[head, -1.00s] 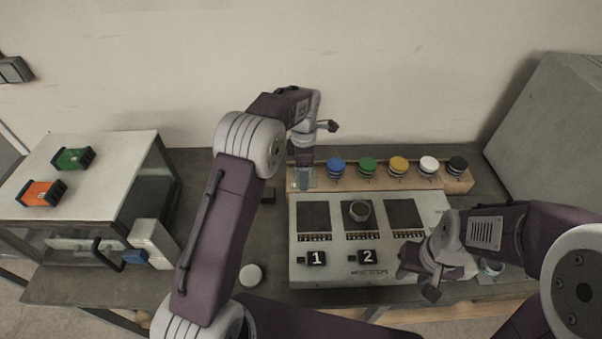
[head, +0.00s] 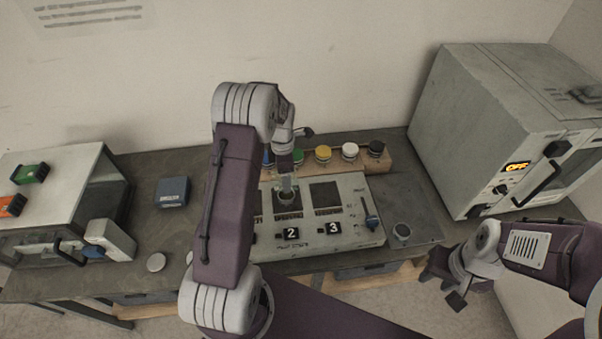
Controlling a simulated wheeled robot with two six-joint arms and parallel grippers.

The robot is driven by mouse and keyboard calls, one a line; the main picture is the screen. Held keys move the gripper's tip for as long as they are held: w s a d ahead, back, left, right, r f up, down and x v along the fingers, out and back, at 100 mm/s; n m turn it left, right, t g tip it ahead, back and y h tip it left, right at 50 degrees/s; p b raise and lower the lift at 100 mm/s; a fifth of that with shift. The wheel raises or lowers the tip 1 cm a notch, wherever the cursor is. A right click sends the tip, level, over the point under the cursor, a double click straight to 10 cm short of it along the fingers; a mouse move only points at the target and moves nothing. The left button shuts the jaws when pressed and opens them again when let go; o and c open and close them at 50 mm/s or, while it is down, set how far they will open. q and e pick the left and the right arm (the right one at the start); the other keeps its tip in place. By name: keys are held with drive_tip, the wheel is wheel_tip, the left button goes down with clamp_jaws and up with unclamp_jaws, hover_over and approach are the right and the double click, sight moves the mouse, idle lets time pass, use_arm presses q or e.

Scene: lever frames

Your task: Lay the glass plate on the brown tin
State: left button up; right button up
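The brown tin (head: 289,204) stands on the middle heating field of the pale panel, above the number 2. My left gripper (head: 286,177) is right over it, pointing down. A small pale, see-through glass plate (head: 288,185) shows between its fingers, just above or at the tin's mouth; I cannot tell whether they touch. The arm partly hides this spot. My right gripper (head: 441,287) is empty and open, in front of the table's right front edge and away from the tin.
Coloured-lid jars (head: 323,154) stand in a wooden rack behind the panel (head: 345,238). A grey oven (head: 480,130) reading OFF stands right. A blue box (head: 172,191) and a pale disc (head: 156,262) lie left on the table.

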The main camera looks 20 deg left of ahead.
use_arm(q)
drive_tip(key=shift+a, duration=0.3)
drive_tip(key=shift+d+f+b, duration=0.45)
drive_tip(key=shift+f+b, duration=0.05)
drive_tip(key=shift+b, duration=0.1)
drive_tip(key=shift+f+b, duration=0.35)
drive_tip(key=shift+b, duration=0.05)
wheel_tip(320, 180, down, 2)
drive_tip(key=shift+a+f+b, duration=0.1)
drive_tip(key=shift+a+b, duration=0.05)
drive_tip(key=shift+b, duration=0.75)
drive_tip(key=shift+f+b, duration=0.4)
drive_tip(key=shift+f, duration=0.45)
